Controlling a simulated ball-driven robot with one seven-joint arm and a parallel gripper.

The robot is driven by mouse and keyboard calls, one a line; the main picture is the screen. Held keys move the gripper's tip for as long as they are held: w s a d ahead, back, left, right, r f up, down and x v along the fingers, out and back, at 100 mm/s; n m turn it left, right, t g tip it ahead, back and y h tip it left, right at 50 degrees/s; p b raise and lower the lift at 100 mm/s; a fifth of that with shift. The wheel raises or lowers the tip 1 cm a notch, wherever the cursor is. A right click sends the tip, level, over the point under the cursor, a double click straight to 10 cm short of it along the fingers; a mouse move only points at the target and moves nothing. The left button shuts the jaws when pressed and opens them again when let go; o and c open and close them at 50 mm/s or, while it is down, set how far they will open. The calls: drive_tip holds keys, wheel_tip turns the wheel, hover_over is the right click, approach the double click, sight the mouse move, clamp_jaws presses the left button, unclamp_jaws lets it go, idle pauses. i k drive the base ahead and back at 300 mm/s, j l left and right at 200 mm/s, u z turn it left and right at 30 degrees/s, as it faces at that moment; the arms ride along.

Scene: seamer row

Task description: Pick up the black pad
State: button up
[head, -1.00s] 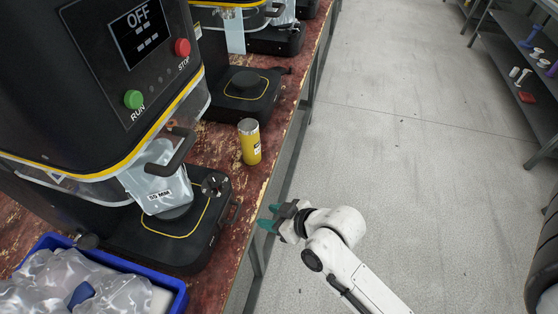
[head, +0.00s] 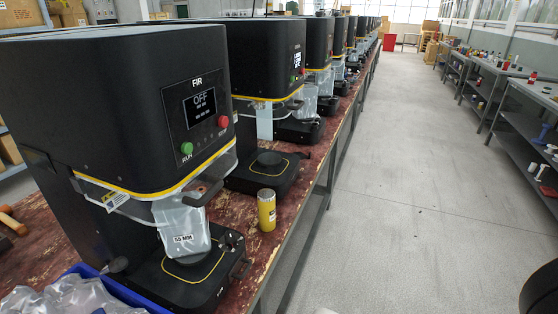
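I cannot tell which of these the task means. My gripper is out of view now.
The nearest machine (head: 130,110) reads "OFF". A yellow cylinder (head: 266,209) stands on the worn red bench top (head: 250,240). A blue bin (head: 130,292) of clear bags is at the lower left. Open floor (head: 390,230) lies right of the bench, with grey shelves (head: 520,125) beyond.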

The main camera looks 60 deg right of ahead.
sight(302, 156)
drive_tip(key=l+u, duration=0.3)
drive_tip(key=l, duration=0.4)
drive_tip(key=l+u, duration=0.25)
drive_tip(key=l, duration=0.45)
